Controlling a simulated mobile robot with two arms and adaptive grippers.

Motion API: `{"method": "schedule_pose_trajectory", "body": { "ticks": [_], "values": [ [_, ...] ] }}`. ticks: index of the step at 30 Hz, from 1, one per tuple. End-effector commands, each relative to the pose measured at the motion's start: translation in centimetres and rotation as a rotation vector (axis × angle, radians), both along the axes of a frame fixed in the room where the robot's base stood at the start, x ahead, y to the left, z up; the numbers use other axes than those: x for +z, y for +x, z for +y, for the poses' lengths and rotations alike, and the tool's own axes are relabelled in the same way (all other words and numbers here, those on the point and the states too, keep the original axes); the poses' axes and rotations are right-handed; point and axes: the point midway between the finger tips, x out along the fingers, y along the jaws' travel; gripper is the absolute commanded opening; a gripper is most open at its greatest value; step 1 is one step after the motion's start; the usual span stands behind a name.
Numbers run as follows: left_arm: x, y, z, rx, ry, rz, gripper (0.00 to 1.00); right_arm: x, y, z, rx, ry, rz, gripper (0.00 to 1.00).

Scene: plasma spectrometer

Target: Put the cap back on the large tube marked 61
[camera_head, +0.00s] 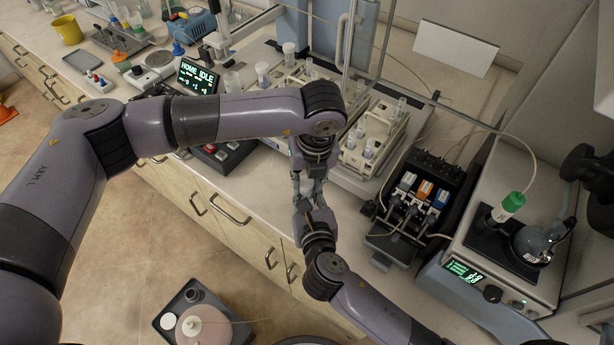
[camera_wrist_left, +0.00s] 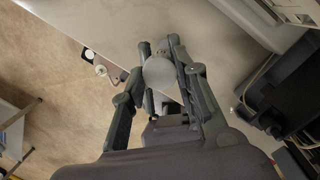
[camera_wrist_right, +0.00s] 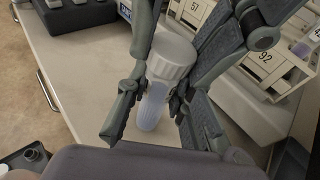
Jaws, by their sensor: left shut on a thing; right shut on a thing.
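My left gripper (camera_head: 313,168) reaches down from above and my right gripper (camera_head: 308,200) comes up from below; they meet over the bench's front edge. In the right wrist view, my right gripper (camera_wrist_right: 154,92) is shut on a clear, upright large tube (camera_wrist_right: 150,112). A white ribbed cap (camera_wrist_right: 171,56) is at the tube's top, in line with it; whether it is seated or only resting there I cannot tell. In the left wrist view, the round white cap (camera_wrist_left: 160,72) lies between the fingers of my left gripper (camera_wrist_left: 162,62), which is shut on it. No tube number is readable.
White tube racks (camera_head: 368,140) stand on the bench behind the grippers; a number 92 plate (camera_wrist_right: 267,57) shows close by. The bench strip (camera_wrist_right: 80,75) beside the tube is clear.

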Motion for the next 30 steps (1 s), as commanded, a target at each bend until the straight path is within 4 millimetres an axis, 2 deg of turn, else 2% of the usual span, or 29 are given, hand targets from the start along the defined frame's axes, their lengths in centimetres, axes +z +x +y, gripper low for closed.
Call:
{"method": "schedule_pose_trajectory", "body": {
  "ticks": [1,9,21,30],
  "values": [
    [-0.3,-0.3,-0.3,-0.004,-0.006,0.005,0.13,0.5,0.0,0.5,0.011,0.007,-0.011,0.00],
    [-0.6,-0.4,-0.2,-0.009,-0.026,0.004,0.14,0.5,0.0,0.6,0.012,0.009,-0.011,0.00],
    [-1.4,-0.5,0.0,-0.014,-0.066,0.002,0.21,0.6,0.0,0.6,0.013,0.009,-0.012,0.00],
    [-1.5,-0.5,0.2,-0.015,-0.074,0.001,0.23,0.6,0.1,0.4,0.008,0.009,-0.013,0.00]
  ]
}}
